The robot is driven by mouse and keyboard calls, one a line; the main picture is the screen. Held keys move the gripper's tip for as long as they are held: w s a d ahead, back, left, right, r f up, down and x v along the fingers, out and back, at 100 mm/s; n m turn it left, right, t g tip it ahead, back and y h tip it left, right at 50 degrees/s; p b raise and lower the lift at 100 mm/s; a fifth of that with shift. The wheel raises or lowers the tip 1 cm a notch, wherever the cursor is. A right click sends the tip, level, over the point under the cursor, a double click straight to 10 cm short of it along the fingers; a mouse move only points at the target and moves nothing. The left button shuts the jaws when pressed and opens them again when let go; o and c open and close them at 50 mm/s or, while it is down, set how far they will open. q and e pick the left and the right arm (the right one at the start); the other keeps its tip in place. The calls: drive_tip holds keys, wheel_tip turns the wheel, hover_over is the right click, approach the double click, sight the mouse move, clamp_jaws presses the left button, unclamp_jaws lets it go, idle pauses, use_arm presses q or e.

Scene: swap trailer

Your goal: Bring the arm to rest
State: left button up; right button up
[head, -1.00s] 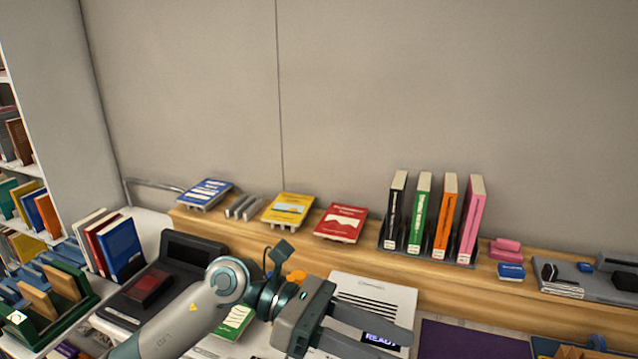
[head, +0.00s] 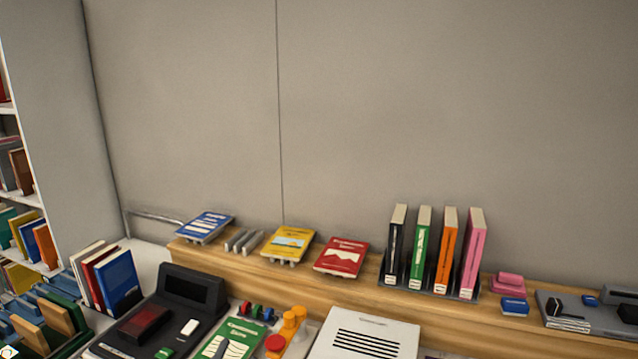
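Neither of my arms nor grippers is in the head view now. The counter area where my arm was a second ago is uncovered. It shows a dark device (head: 150,320) with a screen, a green booklet (head: 232,340) and a white slotted unit (head: 368,336), cut off by the lower edge.
A wooden shelf (head: 330,289) runs along the wall. It holds a blue book (head: 205,226), a yellow book (head: 288,243), a red book (head: 341,257) and several upright books in a dark rack (head: 427,289). Pink blocks (head: 508,283) sit to the right. Books (head: 115,283) stand at left.

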use_arm(q)
drive_tip(key=s+a+f+n+g+y, duration=0.1)
drive_tip(key=s+a+f+n+g, duration=0.3)
drive_tip(key=s+f, duration=0.6)
drive_tip(key=s+a+f+n+g+y, duration=0.1)
drive_tip(key=s+a+f+n+g, duration=0.15)
drive_tip(key=s+f+g, duration=0.8)
drive_tip(key=s+f, duration=0.7)
drive_tip(key=s, duration=0.3)
drive_tip(key=s+f+x, duration=0.1)
drive_tip(key=s+x, duration=0.1)
drive_tip(key=x, duration=1)
drive_tip(key=s+d+x, duration=0.1)
drive_tip(key=s+x, duration=0.1)
drive_tip(key=x, duration=0.9)
drive_tip(key=s+f, duration=0.5)
drive_tip(key=f, duration=0.4)
drive_tip(key=s+f, duration=0.6)
drive_tip(key=f, duration=0.3)
drive_tip(key=shift+s+a+f+h, duration=0.3)
drive_tip(key=shift+a+f, duration=0.1)
drive_tip(key=shift+a, duration=0.05)
